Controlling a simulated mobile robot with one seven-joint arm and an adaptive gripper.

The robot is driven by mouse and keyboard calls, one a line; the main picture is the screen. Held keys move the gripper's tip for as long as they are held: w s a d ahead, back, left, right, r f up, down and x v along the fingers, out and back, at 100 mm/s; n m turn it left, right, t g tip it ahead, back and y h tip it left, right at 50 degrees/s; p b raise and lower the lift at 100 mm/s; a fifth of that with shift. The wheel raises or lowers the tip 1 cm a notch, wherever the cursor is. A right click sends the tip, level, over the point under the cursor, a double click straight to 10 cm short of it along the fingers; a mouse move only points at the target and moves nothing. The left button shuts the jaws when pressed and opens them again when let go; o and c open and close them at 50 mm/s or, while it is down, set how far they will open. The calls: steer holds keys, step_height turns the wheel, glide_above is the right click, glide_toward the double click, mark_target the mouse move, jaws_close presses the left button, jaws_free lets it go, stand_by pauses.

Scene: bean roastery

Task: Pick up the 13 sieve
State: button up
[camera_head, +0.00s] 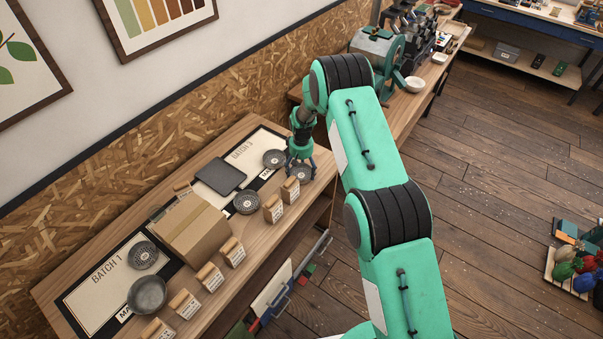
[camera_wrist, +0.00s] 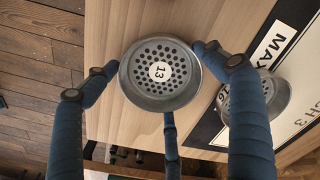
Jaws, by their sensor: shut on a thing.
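The 13 sieve (camera_wrist: 160,73) is a round grey metal pan with a perforated bottom and a white "13" label, seen in the wrist view. My gripper (camera_wrist: 163,75) has its blue fingers closed around the sieve's rim from several sides. In the head view, my gripper (camera_head: 300,163) is at the right end of the wooden bench, with the sieve (camera_head: 301,173) partly hidden under its fingers. I cannot tell whether the sieve is clear of the bench top.
The 16 sieve (camera_wrist: 255,95) lies close by on the Batch 3 mat (camera_wrist: 300,85). Other sieves (camera_head: 246,202) and small labelled blocks (camera_head: 273,207) stand along the bench. A cardboard box (camera_head: 190,226) and a dark tablet-like slab (camera_head: 219,176) lie further left.

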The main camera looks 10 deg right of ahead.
mark_target(301, 175)
steer(key=shift+r, duration=0.1)
step_height(301, 175, up, 10)
steer(key=b, duration=0.1)
stand_by(0.5)
